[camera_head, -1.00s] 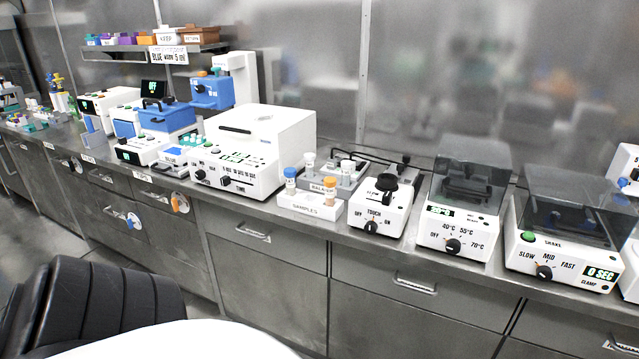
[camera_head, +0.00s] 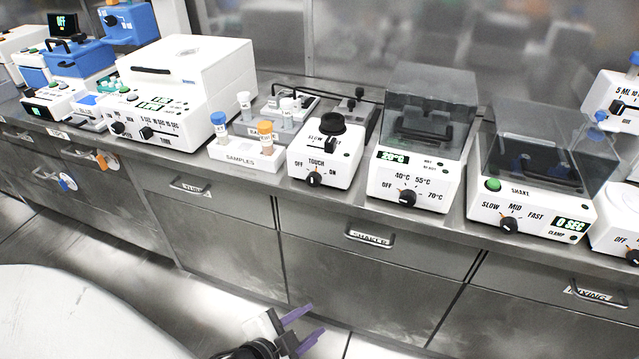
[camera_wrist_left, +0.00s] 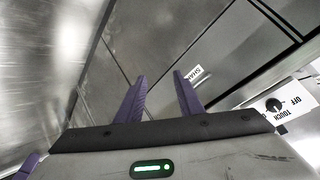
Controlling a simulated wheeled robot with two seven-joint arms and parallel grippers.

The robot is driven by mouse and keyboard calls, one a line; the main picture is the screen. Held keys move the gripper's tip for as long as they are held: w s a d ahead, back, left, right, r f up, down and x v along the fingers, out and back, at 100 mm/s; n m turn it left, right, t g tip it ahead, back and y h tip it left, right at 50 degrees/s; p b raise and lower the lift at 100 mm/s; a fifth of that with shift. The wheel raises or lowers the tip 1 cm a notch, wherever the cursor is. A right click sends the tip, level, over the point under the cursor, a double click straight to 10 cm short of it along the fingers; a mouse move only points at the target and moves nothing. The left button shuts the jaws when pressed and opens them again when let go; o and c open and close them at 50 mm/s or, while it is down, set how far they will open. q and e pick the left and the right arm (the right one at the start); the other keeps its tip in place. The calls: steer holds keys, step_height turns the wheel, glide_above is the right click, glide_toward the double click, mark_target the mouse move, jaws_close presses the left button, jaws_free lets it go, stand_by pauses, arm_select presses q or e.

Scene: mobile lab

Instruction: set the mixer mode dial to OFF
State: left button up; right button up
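The mixer is a small white box (camera_head: 345,165) with a black cup on top, standing on the counter in the head view. Its black mode dial (camera_head: 314,179) is on the front face, with OFF at left, TOUCH above and ON at right. I cannot tell clearly where the dial's pointer stands. In the left wrist view the dial (camera_wrist_left: 273,104) shows at the right edge. My left gripper (camera_head: 306,323) is low in front of the drawers, well below and apart from the dial. Its purple fingers are spread with nothing between them, also in the left wrist view (camera_wrist_left: 160,92). My right gripper is out of view.
A samples rack (camera_head: 245,158) stands left of the mixer. A heater with a clear grey lid (camera_head: 412,185) and a shaker (camera_head: 535,212) stand close on its right. Drawer handles (camera_head: 369,237) stick out below the counter. The floor space before the drawers is free.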

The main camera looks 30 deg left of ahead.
arm_select(q)
steer(key=w+a+r+m+t+y+b, duration=0.2)
steer(key=w+a+r+m+t+b, duration=0.1)
steer(key=w+a+r+m, duration=0.35)
steer(key=m+t+y+b, duration=0.2)
steer(key=m+t, duration=0.2)
steer(key=m, duration=0.4)
glide_toward(312, 183)
steer(key=shift+y, duration=0.4)
steer(key=x, duration=0.2)
steer(key=p+x, duration=0.1)
steer(key=x, duration=0.4)
steer(key=shift+w+d+p, duration=0.2)
steer(key=shift+d+p, duration=0.05)
steer(key=shift+p, duration=0.05)
steer(key=shift+w+a, duration=0.15)
steer(key=shift+w, duration=0.4)
steer(key=shift+f, duration=0.1)
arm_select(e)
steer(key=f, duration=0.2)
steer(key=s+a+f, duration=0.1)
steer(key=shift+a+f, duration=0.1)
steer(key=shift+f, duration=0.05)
arm_select(q)
steer(key=c, duration=0.8)
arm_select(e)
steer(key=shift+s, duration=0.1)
